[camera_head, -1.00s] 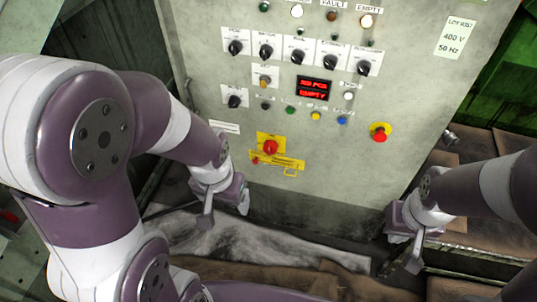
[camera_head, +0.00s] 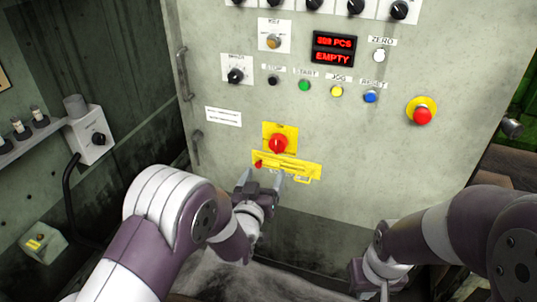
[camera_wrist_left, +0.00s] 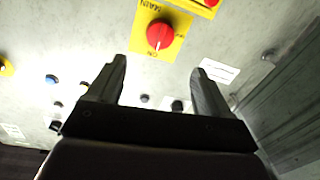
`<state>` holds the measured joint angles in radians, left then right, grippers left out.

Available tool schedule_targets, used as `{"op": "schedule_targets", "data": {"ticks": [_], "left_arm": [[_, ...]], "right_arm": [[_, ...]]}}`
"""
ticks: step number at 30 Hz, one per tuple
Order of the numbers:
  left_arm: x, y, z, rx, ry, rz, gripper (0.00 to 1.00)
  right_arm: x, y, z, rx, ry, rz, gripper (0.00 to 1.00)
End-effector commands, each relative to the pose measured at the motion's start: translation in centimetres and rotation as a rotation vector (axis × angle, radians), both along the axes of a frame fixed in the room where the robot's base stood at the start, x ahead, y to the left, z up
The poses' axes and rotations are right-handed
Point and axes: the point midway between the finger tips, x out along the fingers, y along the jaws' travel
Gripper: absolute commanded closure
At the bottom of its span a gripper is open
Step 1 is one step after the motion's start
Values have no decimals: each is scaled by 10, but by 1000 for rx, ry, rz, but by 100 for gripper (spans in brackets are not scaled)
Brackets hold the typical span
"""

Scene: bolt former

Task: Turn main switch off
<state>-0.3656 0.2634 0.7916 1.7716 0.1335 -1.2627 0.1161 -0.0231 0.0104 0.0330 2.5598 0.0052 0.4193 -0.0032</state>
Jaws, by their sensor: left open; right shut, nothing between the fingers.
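The main switch is a red rotary knob (camera_head: 278,144) on a yellow plate on the front of the grey cabinet. Below it is a yellow lockout bar (camera_head: 287,165) with a small red part at its left end. My left gripper (camera_head: 262,177) is open, just below the switch and in front of the bar's left part. In the left wrist view the red knob (camera_wrist_left: 159,35) lies beyond the open, empty fingers (camera_wrist_left: 160,80), and the plate reads MAIN and ON. My right gripper (camera_head: 375,285) is low at the right, away from the switch, its fingers partly cut off.
A red emergency button (camera_head: 422,115) on a yellow ring sits to the right. Above the switch are a row of coloured buttons (camera_head: 337,90), a selector knob (camera_head: 235,76) and a red display (camera_head: 333,49). A grey box (camera_head: 92,135) stands at the left.

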Motion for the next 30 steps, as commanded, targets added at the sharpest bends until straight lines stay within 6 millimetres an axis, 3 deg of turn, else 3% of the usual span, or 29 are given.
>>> {"op": "schedule_targets", "data": {"ticks": [12, 18, 26, 30], "left_arm": [[95, -23, -4, 1, 2, 1, 20], [112, -27, -2, 2, 4, 0, 20], [113, -27, -1, 2, 4, 0, 20], [113, -27, -1, 2, 5, 0, 66]], "right_arm": [[0, 0, -30, 0, 1, 0, 100], [0, 0, -33, 0, 1, 0, 100], [0, 0, -32, 0, 1, 0, 100], [0, 0, -32, 0, 1, 0, 100]]}}
